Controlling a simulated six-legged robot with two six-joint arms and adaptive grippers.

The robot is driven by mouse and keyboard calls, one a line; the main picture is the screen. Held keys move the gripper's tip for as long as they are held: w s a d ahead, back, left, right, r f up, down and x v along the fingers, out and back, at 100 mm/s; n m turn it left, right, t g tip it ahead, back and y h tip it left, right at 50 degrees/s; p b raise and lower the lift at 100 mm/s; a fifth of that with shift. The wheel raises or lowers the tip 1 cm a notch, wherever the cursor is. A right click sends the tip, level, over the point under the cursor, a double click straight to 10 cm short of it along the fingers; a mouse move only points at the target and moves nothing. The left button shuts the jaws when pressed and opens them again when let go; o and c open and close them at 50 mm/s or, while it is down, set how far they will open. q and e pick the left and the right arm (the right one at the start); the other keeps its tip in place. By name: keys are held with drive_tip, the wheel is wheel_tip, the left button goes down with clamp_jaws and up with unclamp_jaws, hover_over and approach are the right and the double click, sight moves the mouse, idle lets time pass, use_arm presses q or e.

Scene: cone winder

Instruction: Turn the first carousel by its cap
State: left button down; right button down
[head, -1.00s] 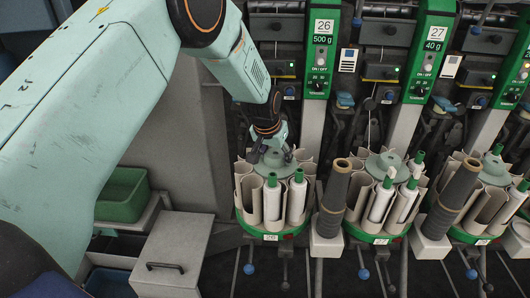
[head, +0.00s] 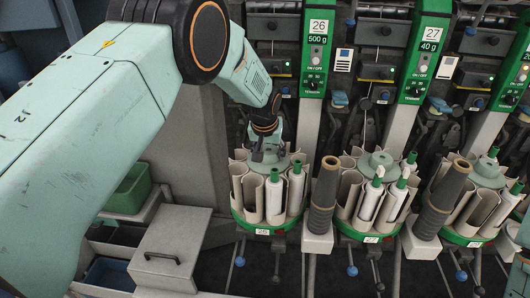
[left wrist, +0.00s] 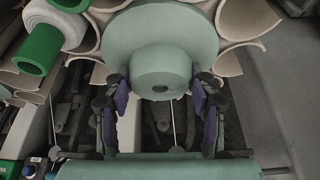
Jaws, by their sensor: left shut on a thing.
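The first carousel (head: 262,222) stands under the panel numbered 26, a ring of cream open tubes on a green base. Two white bobbins with green tops (head: 275,200) (head: 296,190) stand in its tubes at the front right. Its pale green cap (head: 294,160) is at the centre and partly hidden by my gripper. My left gripper (head: 268,150) reaches down onto the cap from above. In the left wrist view the fingers of my left gripper (left wrist: 160,84) are shut on either side of the knob of the cap (left wrist: 160,62).
A second carousel (head: 370,236) and a third (head: 468,240) stand to the right. Dark cones (head: 324,195) (head: 445,198) stand between the carousels on pale blocks. A grey box (head: 172,250) and a green bin (head: 130,190) are at the left.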

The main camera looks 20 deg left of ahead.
use_arm(q)
drive_tip(key=shift+w+r, duration=0.2)
drive_tip(key=shift+r, duration=0.1)
drive_tip(key=c, duration=0.9)
unclamp_jaws()
drive_tip(key=o, duration=0.5)
drive_tip(key=shift+s+f, duration=0.15)
drive_tip(key=shift+f, duration=0.05)
drive_tip(key=shift+c, duration=0.2)
drive_tip(key=v, duration=1.2)
drive_tip(key=shift+f, duration=0.1)
